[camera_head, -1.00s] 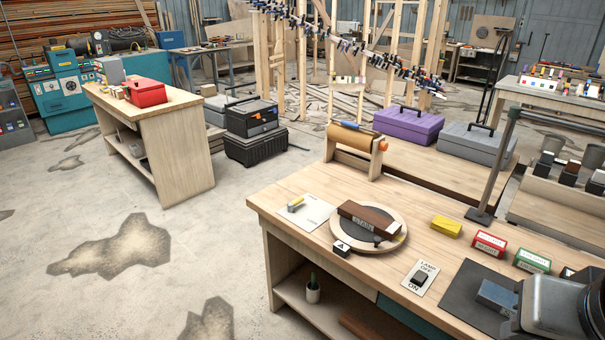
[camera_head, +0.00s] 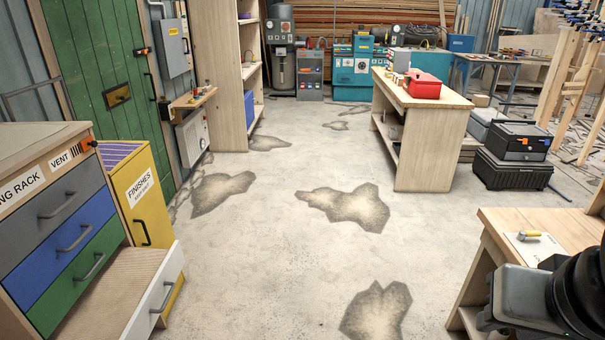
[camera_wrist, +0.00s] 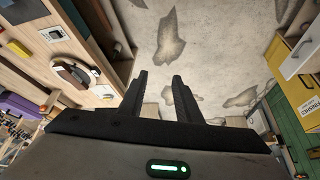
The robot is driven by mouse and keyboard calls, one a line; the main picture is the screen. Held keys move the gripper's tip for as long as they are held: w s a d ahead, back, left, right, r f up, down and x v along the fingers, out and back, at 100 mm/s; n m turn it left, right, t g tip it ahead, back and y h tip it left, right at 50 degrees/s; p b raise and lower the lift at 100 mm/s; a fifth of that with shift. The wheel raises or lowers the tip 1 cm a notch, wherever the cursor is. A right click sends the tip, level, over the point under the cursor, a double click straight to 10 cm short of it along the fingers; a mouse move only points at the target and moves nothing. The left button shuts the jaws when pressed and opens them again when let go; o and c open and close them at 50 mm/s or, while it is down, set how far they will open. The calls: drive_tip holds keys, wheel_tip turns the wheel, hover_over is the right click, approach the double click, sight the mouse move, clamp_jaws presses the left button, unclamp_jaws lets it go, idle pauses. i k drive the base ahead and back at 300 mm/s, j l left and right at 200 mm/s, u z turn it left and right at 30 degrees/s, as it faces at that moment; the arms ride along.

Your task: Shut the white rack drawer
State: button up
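The white rack drawer (camera_head: 167,283) is the lowest drawer of the drying rack at the left of the head view. It is pulled well out; its brown inside (camera_head: 112,285) shows, and its front has a dark handle. The grey, blue and green drawers (camera_head: 62,235) above it are in. A white front, seemingly the same drawer, shows at the right edge of the wrist view (camera_wrist: 298,57). My gripper (camera_wrist: 157,84) is open and empty in the wrist view, its fingers apart over the floor, away from the drawer.
A yellow finishes cabinet (camera_head: 140,200) stands beside the rack, in front of a green door (camera_head: 105,70). The stained concrete floor (camera_head: 270,250) between rack and workbench (camera_head: 500,235) is clear. A wooden table with a red box (camera_head: 422,85) stands further back.

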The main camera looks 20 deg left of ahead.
sight(126, 300)
drive_tip(key=u, duration=1.8)
drive_tip(key=i+j+u, duration=0.4)
drive_tip(key=i+j, duration=0.15)
drive_tip(key=i, duration=0.15)
drive_tip(key=i+j+u, duration=0.15)
drive_tip(key=i+j, duration=0.05)
drive_tip(key=i, duration=0.05)
